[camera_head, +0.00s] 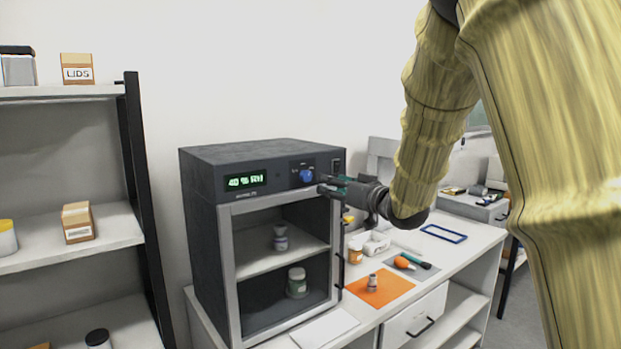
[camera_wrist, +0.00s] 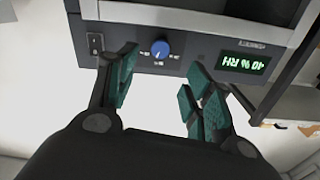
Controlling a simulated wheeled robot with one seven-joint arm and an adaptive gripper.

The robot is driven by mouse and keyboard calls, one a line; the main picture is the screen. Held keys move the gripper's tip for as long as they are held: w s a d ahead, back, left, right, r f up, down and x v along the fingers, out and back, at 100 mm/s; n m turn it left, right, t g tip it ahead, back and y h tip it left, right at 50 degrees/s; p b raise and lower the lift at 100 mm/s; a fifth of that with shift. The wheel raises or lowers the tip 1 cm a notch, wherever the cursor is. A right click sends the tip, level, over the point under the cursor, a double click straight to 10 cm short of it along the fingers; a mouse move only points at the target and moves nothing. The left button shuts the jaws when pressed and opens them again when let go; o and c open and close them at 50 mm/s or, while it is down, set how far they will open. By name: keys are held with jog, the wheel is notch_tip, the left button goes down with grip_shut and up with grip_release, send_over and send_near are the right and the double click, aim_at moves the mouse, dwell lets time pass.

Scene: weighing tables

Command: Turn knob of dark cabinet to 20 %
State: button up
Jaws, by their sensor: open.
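The dark cabinet (camera_head: 200,235) stands on the white bench with an open, grey-framed front. Its green display (camera_head: 246,181) reads 40 % RH. The blue knob (camera_head: 306,175) is on the front panel, right of the display. My gripper (camera_head: 328,184) is in front of the panel, just right of the knob. In the wrist view, the panel appears turned over. There the blue knob (camera_wrist: 160,49) lies beyond and between the two spread green fingertips of my gripper (camera_wrist: 160,82), apart from both. The display (camera_wrist: 243,63) also shows there. The knob's pointer is too small to read.
A rocker switch (camera_wrist: 95,43) is near one finger. Inside the cabinet are a small jar (camera_head: 280,238) and a green-lidded jar (camera_head: 297,282). An orange mat (camera_head: 378,292) and small items lie on the bench at right. A shelf rack (camera_head: 135,170) stands at left.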

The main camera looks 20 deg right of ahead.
aim_at(308, 176)
jog(key=p+x, duration=0.3)
jog(key=x, duration=0.8)
jog(key=shift+p, duration=0.35)
jog(key=c, duration=1)
